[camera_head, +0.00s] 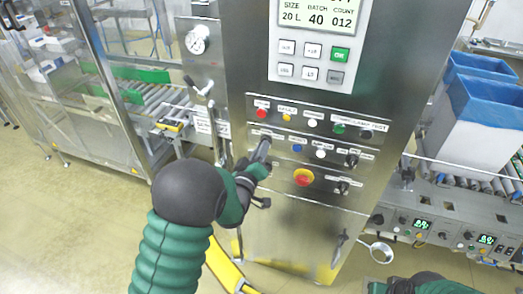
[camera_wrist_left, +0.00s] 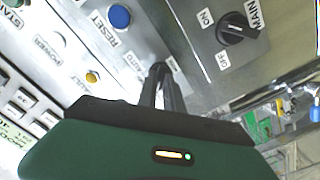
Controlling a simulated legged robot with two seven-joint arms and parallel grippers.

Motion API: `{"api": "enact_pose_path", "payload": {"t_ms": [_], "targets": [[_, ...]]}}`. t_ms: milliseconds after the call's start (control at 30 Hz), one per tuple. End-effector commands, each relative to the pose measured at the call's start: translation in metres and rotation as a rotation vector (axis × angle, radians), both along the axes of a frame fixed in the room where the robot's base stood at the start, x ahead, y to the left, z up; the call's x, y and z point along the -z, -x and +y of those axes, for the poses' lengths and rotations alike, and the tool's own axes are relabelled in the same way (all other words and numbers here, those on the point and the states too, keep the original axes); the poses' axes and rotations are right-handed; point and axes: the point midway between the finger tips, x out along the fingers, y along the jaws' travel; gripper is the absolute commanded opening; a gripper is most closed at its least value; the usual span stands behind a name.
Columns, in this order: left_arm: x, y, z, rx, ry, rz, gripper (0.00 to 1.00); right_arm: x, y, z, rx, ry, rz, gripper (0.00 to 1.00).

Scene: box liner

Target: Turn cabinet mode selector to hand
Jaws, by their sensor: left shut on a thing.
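The steel cabinet (camera_head: 300,228) stands in the middle of the head view, with rows of buttons and knobs on its front. My left gripper (camera_head: 262,152) reaches in from the left, shut at the left end of the second control row. In the left wrist view its dark fingers (camera_wrist_left: 161,78) are closed together at the panel beside a partly hidden label that seems to read AUTO. The selector between the fingertips is mostly hidden, so its pointing direction cannot be read. Part of my right arm (camera_head: 432,284) shows at the bottom right; its fingers are not clear.
A blue RESET button (camera_wrist_left: 120,16) and a black MAIN ON/OFF knob (camera_wrist_left: 238,29) are close by. A keypad with display (camera_head: 318,45) is above. Conveyors flank the cabinet; blue-lined boxes (camera_head: 482,105) stand right.

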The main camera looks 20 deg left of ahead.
Motion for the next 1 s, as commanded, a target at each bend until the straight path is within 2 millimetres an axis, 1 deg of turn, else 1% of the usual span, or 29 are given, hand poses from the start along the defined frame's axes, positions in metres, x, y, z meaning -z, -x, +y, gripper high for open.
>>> {"api": "enact_pose_path", "payload": {"t_ms": [33, 267, 600, 800, 1000], "targets": [[0.004, 0.000, -0.001, 0.002, -0.014, 0.003, 0.00, 0.005, 0.000, 0.000, 0.000, 0.000, 0.000, 0.00], [0.006, 0.000, -0.001, 0.002, -0.146, -0.003, 0.00, 0.023, 0.000, 0.000, 0.000, 0.000, 0.000, 0.00], [0.007, 0.000, -0.001, 0.002, -0.432, -0.012, 0.00, 0.056, 0.000, 0.000, 0.000, 0.000, 0.000, 0.00], [0.006, 0.000, -0.001, 0.002, -0.581, -0.016, 0.00, 0.070, 0.000, 0.000, 0.000, 0.000, 0.000, 0.00], [0.005, 0.001, -0.001, 0.002, -0.686, -0.018, 0.00, 0.079, 0.000, 0.000, 0.000, 0.000, 0.000, 0.00]]}}
